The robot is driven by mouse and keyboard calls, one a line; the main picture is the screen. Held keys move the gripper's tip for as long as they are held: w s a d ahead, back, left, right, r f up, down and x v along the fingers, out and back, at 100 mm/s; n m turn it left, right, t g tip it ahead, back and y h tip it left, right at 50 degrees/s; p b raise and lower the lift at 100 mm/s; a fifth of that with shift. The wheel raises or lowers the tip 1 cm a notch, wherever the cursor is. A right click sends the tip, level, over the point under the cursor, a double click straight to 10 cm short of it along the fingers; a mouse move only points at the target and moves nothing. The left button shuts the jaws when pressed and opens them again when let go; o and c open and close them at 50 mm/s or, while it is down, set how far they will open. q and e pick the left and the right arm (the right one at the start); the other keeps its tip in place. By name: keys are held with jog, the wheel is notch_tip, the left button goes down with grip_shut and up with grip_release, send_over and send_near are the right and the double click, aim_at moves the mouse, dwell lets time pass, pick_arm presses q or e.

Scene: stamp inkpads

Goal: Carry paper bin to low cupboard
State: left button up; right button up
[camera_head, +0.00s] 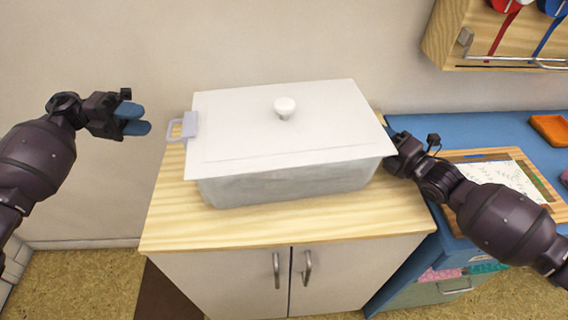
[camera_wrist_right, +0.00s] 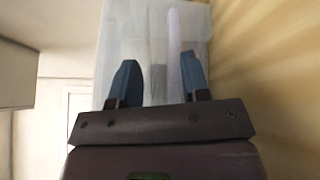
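The paper bin (camera_head: 290,188) is a pale grey translucent box under a white lid with a round knob. It stands upright on the wooden top of the low cupboard (camera_head: 270,236). Its left handle (camera_head: 174,129) sticks out free. My left gripper (camera_head: 133,119) is left of that handle, apart from it, empty, with its two blue fingers parted. My right gripper (camera_head: 391,150) is at the bin's right end, its fingertips mostly hidden in the head view. In the right wrist view its fingers (camera_wrist_right: 161,84) are parted, with the bin's right handle (camera_wrist_right: 175,50) between them.
A blue desk (camera_head: 430,124) adjoins the cupboard on the right, with a framed paper (camera_head: 495,180) and an orange tray (camera_head: 551,130) on it. A wooden wall rack (camera_head: 485,45) hangs above. Free wooden top lies in front of the bin.

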jog(key=v, duration=1.1)
jog(key=shift+s+d, duration=0.25)
jog(key=shift+s, duration=0.1)
jog(key=shift+f, duration=0.1)
